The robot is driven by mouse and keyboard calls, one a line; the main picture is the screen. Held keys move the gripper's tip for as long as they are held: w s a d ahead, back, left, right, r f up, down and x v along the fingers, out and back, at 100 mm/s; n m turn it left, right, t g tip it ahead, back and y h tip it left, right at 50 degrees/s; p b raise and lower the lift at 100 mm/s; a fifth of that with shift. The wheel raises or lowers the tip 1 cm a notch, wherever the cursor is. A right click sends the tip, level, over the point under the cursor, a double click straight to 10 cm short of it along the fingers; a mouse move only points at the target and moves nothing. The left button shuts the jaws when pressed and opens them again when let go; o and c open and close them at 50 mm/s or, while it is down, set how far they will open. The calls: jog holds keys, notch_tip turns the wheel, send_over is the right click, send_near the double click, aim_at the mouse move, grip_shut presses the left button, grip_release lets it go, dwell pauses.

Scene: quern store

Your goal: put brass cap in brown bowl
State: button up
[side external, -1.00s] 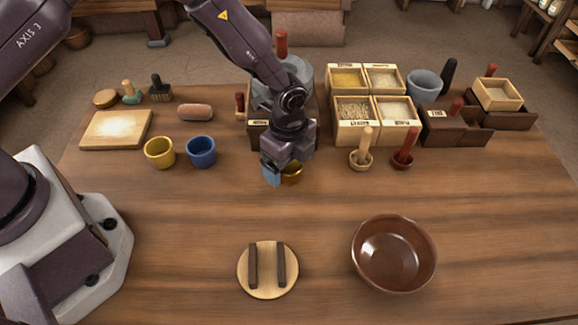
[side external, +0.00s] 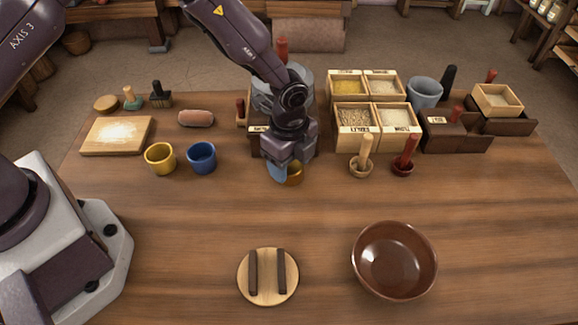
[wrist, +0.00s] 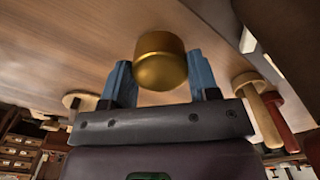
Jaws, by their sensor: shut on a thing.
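The brass cap (side external: 294,174) is a short gold cylinder in front of the quern, near the middle of the table. It also shows in the wrist view (wrist: 160,62), between two blue fingers. My gripper (side external: 282,172) is shut on the cap, at or just above the table; the gap beneath is hard to tell. The wrist view shows my gripper (wrist: 162,78) with a finger on each side of the cap. The brown bowl (side external: 394,262) is glossy, round and empty, at the front right of the table, well apart from my gripper.
A round wooden lid (side external: 267,276) with two dark bars lies left of the bowl. A yellow cup (side external: 160,158) and a blue cup (side external: 201,157) stand left of my gripper. Pestles (side external: 362,158) and grain boxes (side external: 354,117) stand to the right. The table between gripper and bowl is clear.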

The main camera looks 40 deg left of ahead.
jog(key=s+a+r, duration=0.5)
jog(key=s+r, duration=0.6)
jog(key=s, duration=0.2)
jog(key=s+d+r, duration=0.1)
jog(key=d+r, duration=0.2)
jog(key=d, duration=0.6)
jog(key=d+r, duration=0.2)
jog(key=d, duration=0.7)
send_near(369, 271)
jog(key=shift+f, duration=1.05)
jog(key=shift+f, duration=0.15)
